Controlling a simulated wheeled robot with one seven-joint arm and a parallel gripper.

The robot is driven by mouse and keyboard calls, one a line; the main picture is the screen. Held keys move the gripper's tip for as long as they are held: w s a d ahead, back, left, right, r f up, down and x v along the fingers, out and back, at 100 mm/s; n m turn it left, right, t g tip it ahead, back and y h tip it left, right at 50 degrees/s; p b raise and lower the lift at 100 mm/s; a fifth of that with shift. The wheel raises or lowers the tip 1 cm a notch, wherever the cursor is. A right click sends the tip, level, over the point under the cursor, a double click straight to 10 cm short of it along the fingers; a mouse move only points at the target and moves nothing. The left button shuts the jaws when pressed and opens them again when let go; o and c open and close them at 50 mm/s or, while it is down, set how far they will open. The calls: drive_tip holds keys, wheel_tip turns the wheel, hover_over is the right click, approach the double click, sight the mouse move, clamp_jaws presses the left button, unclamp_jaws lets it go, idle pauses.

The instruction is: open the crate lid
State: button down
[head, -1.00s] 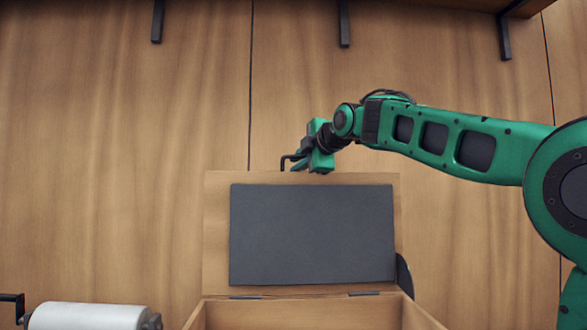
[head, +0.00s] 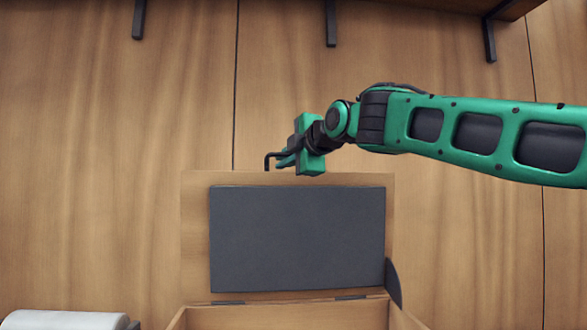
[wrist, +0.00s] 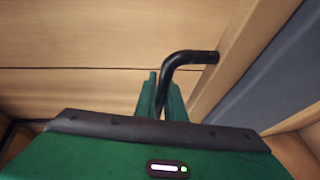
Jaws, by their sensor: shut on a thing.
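The crate lid (head: 198,240) stands raised, close to upright, with its dark grey inner panel (head: 297,238) facing the head camera. Its hinges show along its lower edge, above the open wooden crate (head: 280,316). A black bent handle (head: 268,158) sticks out at the lid's top edge; it also shows in the wrist view (wrist: 188,57), joined to the lid's wooden edge (wrist: 228,62). My gripper (head: 286,160) is at the lid's top edge, shut on the handle. In the wrist view the green fingers (wrist: 162,98) stand on either side of the handle's bar.
A wooden panel wall (head: 90,150) stands behind the lid. A white roll (head: 65,320) lies at the lower left. A dark rounded piece (head: 393,283) sits at the lid's lower right. Shelf brackets (head: 331,22) hang along the top.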

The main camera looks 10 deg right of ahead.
drive_tip(key=shift+s+r, duration=0.15)
drive_tip(key=shift+s, duration=0.45)
drive_tip(key=c, duration=2.1)
unclamp_jaws()
drive_tip(key=shift+s, duration=0.1)
drive_tip(key=shift+a, duration=0.1)
drive_tip(key=v, duration=1)
drive_tip(key=shift+s, duration=0.25)
